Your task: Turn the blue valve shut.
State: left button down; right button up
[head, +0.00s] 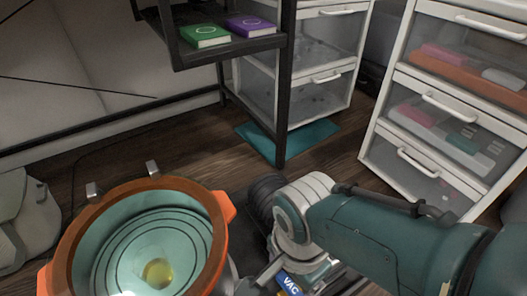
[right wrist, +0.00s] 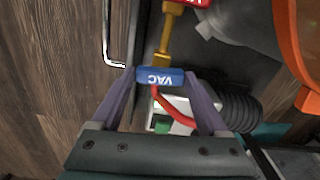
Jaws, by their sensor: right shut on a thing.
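The blue valve handle (right wrist: 160,77), lettered VAC, sits at the end of a brass fitting (right wrist: 165,45) in the right wrist view. It lies crosswise between the fingertips of my right gripper (right wrist: 161,74), which is shut on it, one finger at each end. In the head view the blue handle (head: 290,284) shows at the bottom edge, below my right wrist. The right fingers are mostly hidden there. My left gripper is not in view.
A red valve handle (right wrist: 196,2) is at the fitting's other end. A red hose (right wrist: 176,110) and black corrugated hose (right wrist: 240,108) run close by. An orange-rimmed pot (head: 72,247) stands left of my right arm. Drawer units (head: 372,150) and a shelf (head: 232,48) stand behind.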

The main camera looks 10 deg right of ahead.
aim_at(291, 286)
jog(key=shift+m, duration=0.6)
jog(key=o, duration=1.2)
jog(key=shift+o, duration=0.2)
jog(key=shift+r, duration=0.1)
notch_tip(291, 286, up, 10)
jog(key=p, duration=0.9)
